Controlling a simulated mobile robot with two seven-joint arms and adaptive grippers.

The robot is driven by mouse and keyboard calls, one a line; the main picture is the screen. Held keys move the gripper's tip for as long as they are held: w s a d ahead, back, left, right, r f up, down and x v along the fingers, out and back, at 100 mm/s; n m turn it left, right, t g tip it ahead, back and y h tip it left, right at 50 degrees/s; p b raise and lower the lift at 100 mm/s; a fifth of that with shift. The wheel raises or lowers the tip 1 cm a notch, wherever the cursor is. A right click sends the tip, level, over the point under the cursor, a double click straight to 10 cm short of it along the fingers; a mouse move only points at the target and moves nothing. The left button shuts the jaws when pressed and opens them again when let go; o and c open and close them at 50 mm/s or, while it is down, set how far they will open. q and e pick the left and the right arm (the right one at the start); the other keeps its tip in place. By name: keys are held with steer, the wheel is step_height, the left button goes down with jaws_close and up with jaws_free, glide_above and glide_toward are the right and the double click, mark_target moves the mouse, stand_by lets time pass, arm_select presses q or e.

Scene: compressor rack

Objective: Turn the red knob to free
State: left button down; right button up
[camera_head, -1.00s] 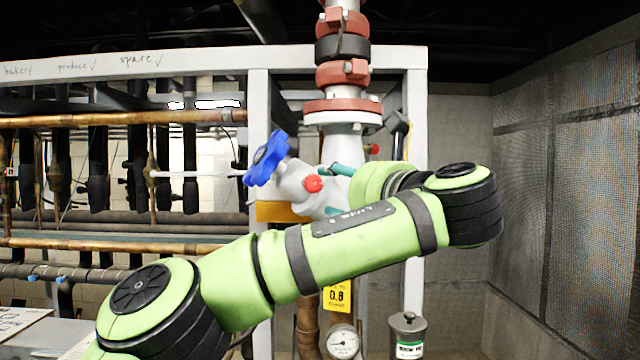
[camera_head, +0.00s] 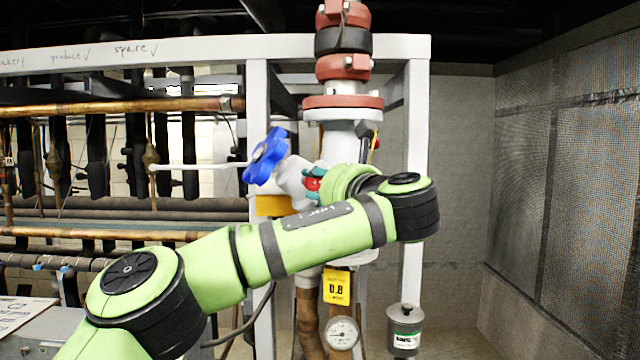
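The red knob (camera_head: 312,184) is a small round cap on the side of the white valve body (camera_head: 293,176), below the red-flanged pipe. My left gripper (camera_head: 313,184) has teal fingertips above and below the knob, with some red showing between them. They look close to the knob, but I cannot tell whether they touch it or have closed on it. My green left forearm and wrist hide the rest of the gripper and the valve's lower part. My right gripper is out of view.
A blue handwheel (camera_head: 266,156) sticks out on the left of the valve. A yellow tag (camera_head: 337,287) and a pressure gauge (camera_head: 342,333) are below my arm. A grey canister (camera_head: 406,328) is at lower right. The white frame post (camera_head: 416,150) stands right of the pipe.

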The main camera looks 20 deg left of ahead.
arm_select(q)
steer(key=shift+f, duration=0.15)
steer(key=shift+b, duration=0.35)
steer(key=n+b, duration=0.2)
steer(key=n, duration=0.1)
steer(key=shift+f+b, duration=0.25)
steer(key=shift+b, duration=0.15)
steer(key=n+b, duration=0.3)
steer(key=n, duration=0.1)
steer(key=n+b, duration=0.1)
steer(key=n, duration=0.2)
steer(key=shift+r+b, duration=0.1)
steer(key=shift+b, duration=0.25)
steer(key=n+b, duration=0.1)
steer(key=n, duration=0.1)
steer(key=shift+n, duration=0.4)
steer(key=n, duration=0.3)
steer(key=shift+d+r+b, duration=0.1)
steer(key=shift+r+b, duration=0.05)
steer(key=shift+b, duration=0.15)
steer(key=shift+r+n, duration=0.1)
steer(key=shift+n, duration=0.9)
